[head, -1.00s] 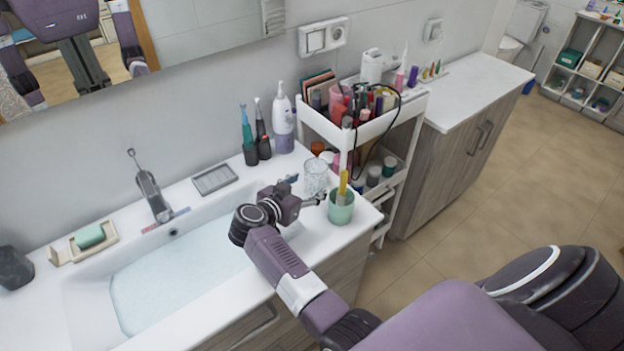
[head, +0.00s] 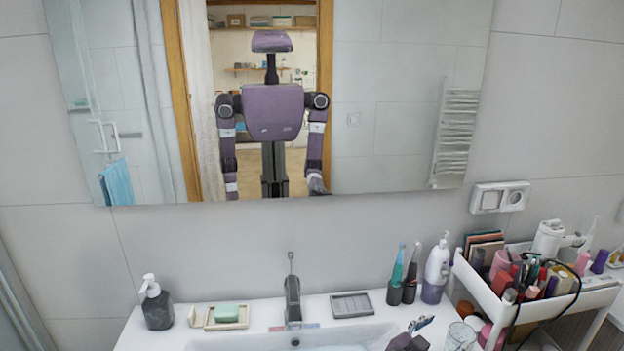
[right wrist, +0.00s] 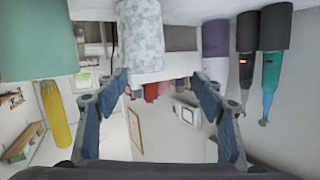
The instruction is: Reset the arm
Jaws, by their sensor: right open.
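My right gripper (head: 420,325) shows at the bottom edge of the head view, over the right end of the sink counter, mostly cut off. In the right wrist view, which looks upside down, its two blue fingers (right wrist: 160,80) stand wide apart with nothing held. A patterned clear glass (right wrist: 140,40) stands beyond the fingers; it also shows in the head view (head: 461,336), to the right of the gripper. The green cup (right wrist: 30,40) with a yellow item (right wrist: 56,115) is at the wrist view's left. My left gripper is not directly in view.
Electric toothbrushes (head: 410,275) and a white-purple bottle (head: 436,270) stand behind the gripper. A crowded white cart (head: 487,297) is at the right. A tap (head: 293,300), a soap dish (head: 226,324) and a dark soap dispenser (head: 157,306) line the counter's back. The mirror (head: 400,90) reflects me.

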